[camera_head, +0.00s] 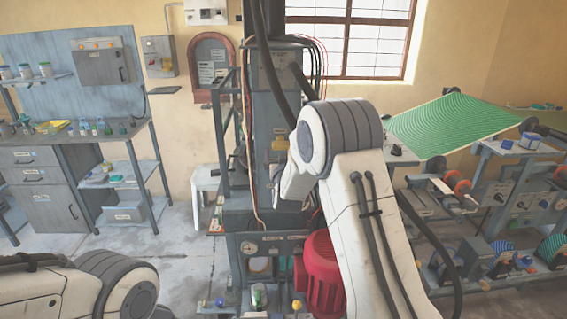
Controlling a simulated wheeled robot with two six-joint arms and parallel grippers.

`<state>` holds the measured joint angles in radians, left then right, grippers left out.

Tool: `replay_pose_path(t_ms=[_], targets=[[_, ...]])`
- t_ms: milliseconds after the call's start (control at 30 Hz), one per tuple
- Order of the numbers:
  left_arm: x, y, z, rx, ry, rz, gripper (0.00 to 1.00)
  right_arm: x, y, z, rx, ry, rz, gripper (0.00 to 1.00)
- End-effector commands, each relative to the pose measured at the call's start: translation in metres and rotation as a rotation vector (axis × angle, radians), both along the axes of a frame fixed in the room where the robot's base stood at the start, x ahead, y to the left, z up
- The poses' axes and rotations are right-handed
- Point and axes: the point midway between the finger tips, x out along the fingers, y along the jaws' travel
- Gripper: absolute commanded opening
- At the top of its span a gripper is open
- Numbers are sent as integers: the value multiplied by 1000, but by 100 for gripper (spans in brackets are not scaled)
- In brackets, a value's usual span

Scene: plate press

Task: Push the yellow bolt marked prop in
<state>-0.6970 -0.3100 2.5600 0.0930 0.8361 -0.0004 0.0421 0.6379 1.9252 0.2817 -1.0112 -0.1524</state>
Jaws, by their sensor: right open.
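The press (268,100) stands in the middle of the view. A small yellow knob-like part (297,304) shows low on the press front, left of the red motor; I cannot read any marking on it, so I cannot tell if it is the prop bolt. My right arm rises from the bottom and bends in front of the press. My right gripper (292,187) is only partly seen at the press column, open and well above the yellow part. Whether it touches the press is unclear. My left arm shows at lower left; its gripper is out of view.
The red motor (322,275) sits at the press's lower right, close to my right arm. A workbench (85,140) with bottles stands at left. A green-topped machine (450,122) with rollers stands at right.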

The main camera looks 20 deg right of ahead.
Motion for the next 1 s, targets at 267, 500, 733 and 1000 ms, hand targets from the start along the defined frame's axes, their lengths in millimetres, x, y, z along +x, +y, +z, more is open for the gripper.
replay_pose_path(t_ms=[267,500,733,1000], targets=[[0,0,-11,0,0,0,67,-31,9,-1,1,0,-1,100],[0,0,-10,0,0,0,67,-35,9,0,0,0,-1,100],[0,0,-10,0,0,0,67,-36,22,-1,11,27,26,100],[0,0,-10,0,0,0,67,-102,160,-27,93,418,336,100]])
